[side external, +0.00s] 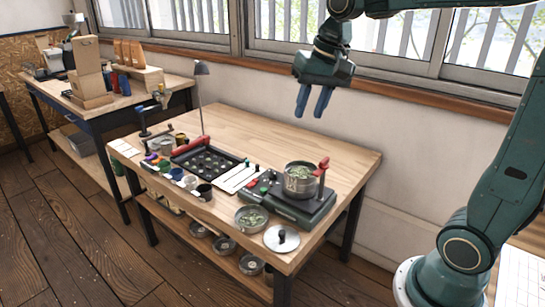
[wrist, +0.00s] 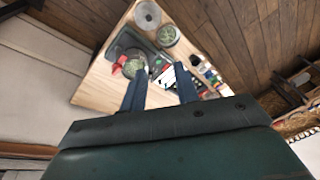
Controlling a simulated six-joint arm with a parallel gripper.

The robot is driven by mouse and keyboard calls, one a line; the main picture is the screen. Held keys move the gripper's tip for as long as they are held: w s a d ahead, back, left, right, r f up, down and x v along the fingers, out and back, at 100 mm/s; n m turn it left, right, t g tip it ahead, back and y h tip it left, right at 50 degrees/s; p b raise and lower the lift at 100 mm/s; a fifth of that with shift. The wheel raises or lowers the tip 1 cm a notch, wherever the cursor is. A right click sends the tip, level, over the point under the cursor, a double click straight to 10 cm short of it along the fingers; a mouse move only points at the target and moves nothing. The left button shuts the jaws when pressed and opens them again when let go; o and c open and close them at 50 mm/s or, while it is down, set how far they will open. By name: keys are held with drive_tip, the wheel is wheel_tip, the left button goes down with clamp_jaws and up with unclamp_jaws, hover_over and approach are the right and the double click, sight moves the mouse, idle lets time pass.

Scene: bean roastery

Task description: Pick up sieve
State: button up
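My gripper (side external: 312,103) hangs above the back right of the wooden table, fingers pointing down, open and empty. Its two blue fingers also show apart in the wrist view (wrist: 160,90). A shallow round metal pan with green beans (side external: 251,219), possibly the sieve, sits near the table's front edge; it also shows in the wrist view (wrist: 167,36). A deeper round metal vessel with green contents (side external: 300,181) stands on a dark burner unit (side external: 305,211), below my gripper and apart from it. I cannot tell for sure which vessel is the sieve.
A round metal lid (side external: 281,239) lies at the table's front right corner. A black tray (side external: 208,160), small cups and a thin lamp (side external: 201,100) are farther left. The table's back right (side external: 340,160) is bare.

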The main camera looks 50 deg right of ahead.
drive_tip(key=w+d+f+m+g+y, duration=0.1)
drive_tip(key=w+d+f+m+g, duration=0.2)
drive_tip(key=w+d+f+m, duration=0.6)
drive_tip(key=w+d+f, duration=0.6)
drive_tip(key=w+d, duration=0.2)
drive_tip(key=d, duration=0.1)
drive_tip(key=shift+d, duration=0.3)
drive_tip(key=shift+f, duration=0.1)
hover_over(287, 165)
drive_tip(key=f, duration=0.8)
drive_tip(key=shift+s+d+f, duration=0.1)
drive_tip(key=shift+d+f, duration=0.1)
drive_tip(key=shift+d, duration=0.1)
drive_tip(key=shift+f, duration=0.15)
drive_tip(key=shift+a+f, duration=0.15)
drive_tip(key=shift+f, duration=1.1)
drive_tip(key=shift+a+f, duration=0.15)
drive_tip(key=shift+f, duration=1.1)
drive_tip(key=shift+c, duration=0.2)
